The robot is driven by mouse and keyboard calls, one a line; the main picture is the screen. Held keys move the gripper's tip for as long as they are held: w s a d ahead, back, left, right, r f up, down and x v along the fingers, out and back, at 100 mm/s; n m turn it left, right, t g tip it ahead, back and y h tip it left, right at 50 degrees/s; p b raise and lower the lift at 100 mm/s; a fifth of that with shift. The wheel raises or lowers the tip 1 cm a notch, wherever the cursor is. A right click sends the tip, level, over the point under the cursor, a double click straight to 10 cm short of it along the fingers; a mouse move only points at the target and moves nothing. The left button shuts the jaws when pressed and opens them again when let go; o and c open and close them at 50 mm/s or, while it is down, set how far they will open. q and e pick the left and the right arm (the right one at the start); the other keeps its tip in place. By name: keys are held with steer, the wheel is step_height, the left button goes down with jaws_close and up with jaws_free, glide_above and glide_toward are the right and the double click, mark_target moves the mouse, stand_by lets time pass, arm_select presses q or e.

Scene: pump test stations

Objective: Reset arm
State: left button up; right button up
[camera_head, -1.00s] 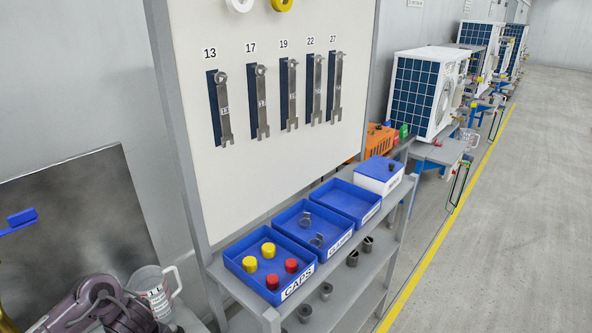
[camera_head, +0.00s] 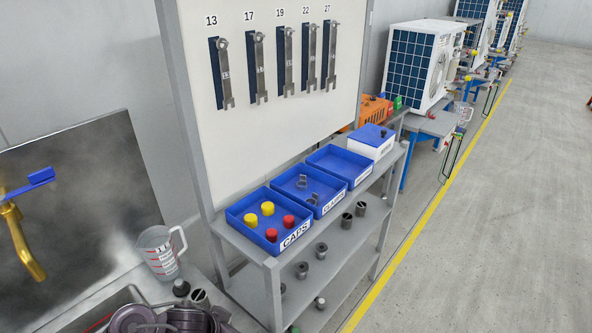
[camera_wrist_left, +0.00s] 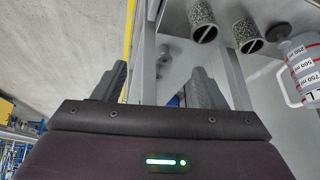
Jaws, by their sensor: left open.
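My left gripper (camera_wrist_left: 158,88) shows in the left wrist view with its two dark fingers spread apart and nothing between them. It is above the grey shelf unit's frame, with the measuring jug to its right in that view. In the head view, purple-grey links of my arm (camera_head: 165,319) show at the bottom edge, in front of the sink; its fingers do not show there. My right gripper is in neither view.
A measuring jug (camera_head: 161,252) stands by the sink (camera_head: 110,308) and a brass tap (camera_head: 22,240). A grey shelf unit (camera_head: 272,265) holds a blue caps tray (camera_head: 238,219), other blue trays and metal fittings. Wrenches hang above. Open floor (camera_head: 480,220) lies right.

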arm_select(q)
steer(key=s+a+r+n+g+y, duration=0.1)
steer(key=s+a+r+n, duration=0.15)
steer(key=s, duration=0.45)
steer(key=s+a+r+n+g+y, duration=0.1)
steer(key=s+a+r+n, duration=0.1)
steer(key=s+r, duration=0.35)
steer(key=s+f+g, duration=0.1)
steer(key=s+f, duration=0.2)
steer(key=f, duration=3)
steer(key=s+a+f+g, duration=0.1)
steer(key=s+a+f, duration=0.2)
steer(key=s+f, duration=1.4)
steer(key=shift+s+m, duration=0.35)
steer(key=shift+s, duration=0.8)
